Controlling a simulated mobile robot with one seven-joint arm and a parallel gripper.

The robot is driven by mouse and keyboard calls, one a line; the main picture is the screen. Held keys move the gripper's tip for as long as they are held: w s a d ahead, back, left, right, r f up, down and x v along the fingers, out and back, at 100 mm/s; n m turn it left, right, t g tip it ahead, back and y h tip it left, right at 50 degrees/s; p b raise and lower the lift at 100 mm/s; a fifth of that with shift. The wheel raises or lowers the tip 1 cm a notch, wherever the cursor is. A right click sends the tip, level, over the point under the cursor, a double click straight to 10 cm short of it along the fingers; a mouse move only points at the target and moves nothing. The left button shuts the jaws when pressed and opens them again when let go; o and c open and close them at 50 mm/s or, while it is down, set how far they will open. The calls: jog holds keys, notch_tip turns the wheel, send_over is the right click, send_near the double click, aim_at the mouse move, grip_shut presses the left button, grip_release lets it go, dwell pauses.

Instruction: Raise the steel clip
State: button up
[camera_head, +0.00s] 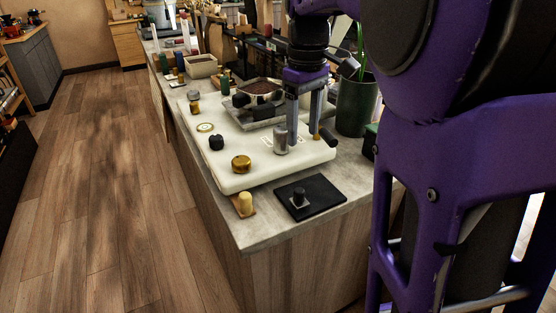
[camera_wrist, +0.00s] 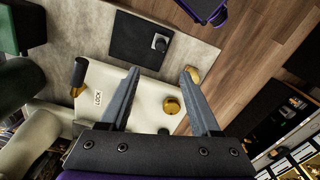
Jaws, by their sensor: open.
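My gripper (camera_head: 303,143) points down over the white board, its two grey fingers apart. In the wrist view the open fingers (camera_wrist: 160,72) have nothing held between them; white board shows there. A small grey metallic piece (camera_head: 281,138) stands on the board close beside the left finger in the head view. I cannot tell whether it is the steel clip or whether it touches the finger. No clip shape is clear in the wrist view. The white board (camera_head: 230,181) lies on the counter and bears a gold knob (camera_head: 241,164) and a black knob (camera_head: 216,142).
A black mat (camera_head: 322,205) with a small dark stamp-like piece (camera_head: 299,197) lies at the counter's front. A cork-like piece (camera_head: 245,203) stands near the edge. A dark green pot (camera_head: 354,104) stands close right of my gripper. A grey tray (camera_head: 242,109) is behind.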

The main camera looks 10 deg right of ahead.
aim_at(299, 190)
notch_tip(299, 190, down, 17)
jog(key=b, duration=0.3)
jog(key=shift+s+r, duration=0.1)
jog(key=shift+r, duration=0.05)
grip_shut()
